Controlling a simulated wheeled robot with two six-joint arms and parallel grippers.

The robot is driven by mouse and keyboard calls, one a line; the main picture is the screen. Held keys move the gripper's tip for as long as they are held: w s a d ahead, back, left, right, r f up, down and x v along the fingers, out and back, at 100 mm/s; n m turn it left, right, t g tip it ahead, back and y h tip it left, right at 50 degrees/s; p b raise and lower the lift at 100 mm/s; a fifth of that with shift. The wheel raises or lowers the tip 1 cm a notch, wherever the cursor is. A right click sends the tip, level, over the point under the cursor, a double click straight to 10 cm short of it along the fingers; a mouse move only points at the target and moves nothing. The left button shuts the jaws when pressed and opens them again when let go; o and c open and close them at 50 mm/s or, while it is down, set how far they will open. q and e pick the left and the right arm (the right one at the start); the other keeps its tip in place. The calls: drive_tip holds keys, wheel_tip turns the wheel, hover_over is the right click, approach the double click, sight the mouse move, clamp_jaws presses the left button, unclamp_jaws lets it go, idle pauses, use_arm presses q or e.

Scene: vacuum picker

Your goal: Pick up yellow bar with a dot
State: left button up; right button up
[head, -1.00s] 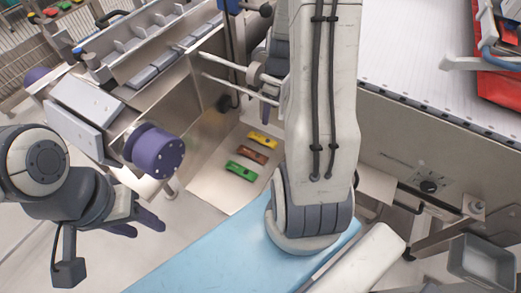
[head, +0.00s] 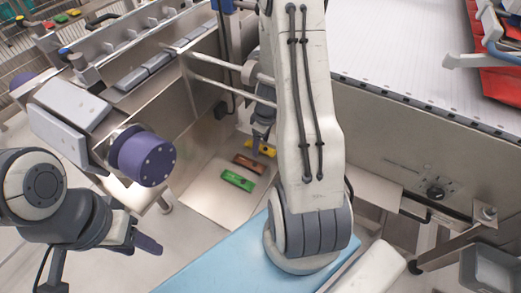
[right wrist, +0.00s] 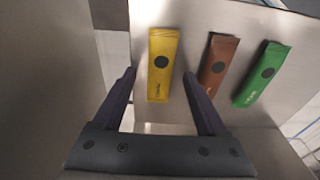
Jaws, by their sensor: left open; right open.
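The yellow bar with a dark dot (right wrist: 160,78) lies on a metal tray, the leftmost of three bars in the right wrist view. In the head view the yellow bar (head: 266,149) is the farthest one, partly covered by my right gripper (head: 261,138). My right gripper (right wrist: 160,85) is open, with a finger on each side of the yellow bar's lower part in the right wrist view. I cannot tell how far above it the fingers are. My left gripper (head: 148,246) is open and empty at the lower left, away from the bars.
Machine walls rise around the tray. A purple roller (head: 147,158) stands left of it. A blue surface (head: 215,259) lies in front.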

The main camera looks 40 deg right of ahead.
drive_tip(key=shift+f, duration=0.2)
clamp_jaws()
